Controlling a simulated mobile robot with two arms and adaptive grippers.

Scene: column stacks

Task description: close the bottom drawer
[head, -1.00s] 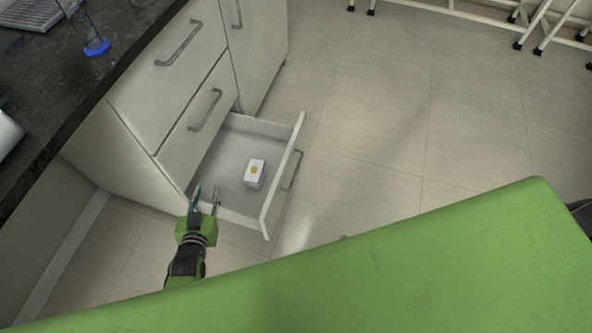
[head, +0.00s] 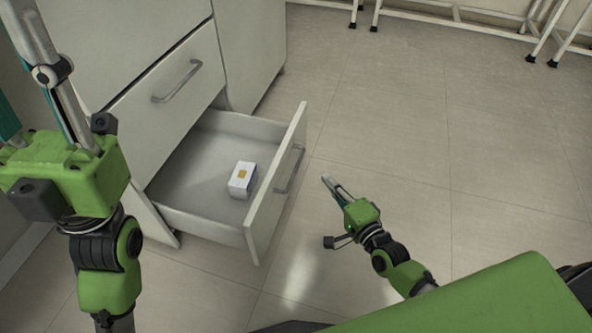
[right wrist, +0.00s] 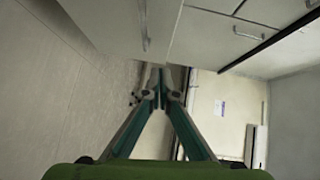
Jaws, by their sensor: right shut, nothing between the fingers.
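The bottom drawer (head: 272,201) of the white cabinet is pulled out, its handle (head: 289,170) on the outer face.
Shut drawers (head: 178,80) stand above the open one. Tiled floor (head: 400,130) is clear to the right of the drawer. White metal legs (head: 450,18) stand at the back. My green body covers the lower right.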

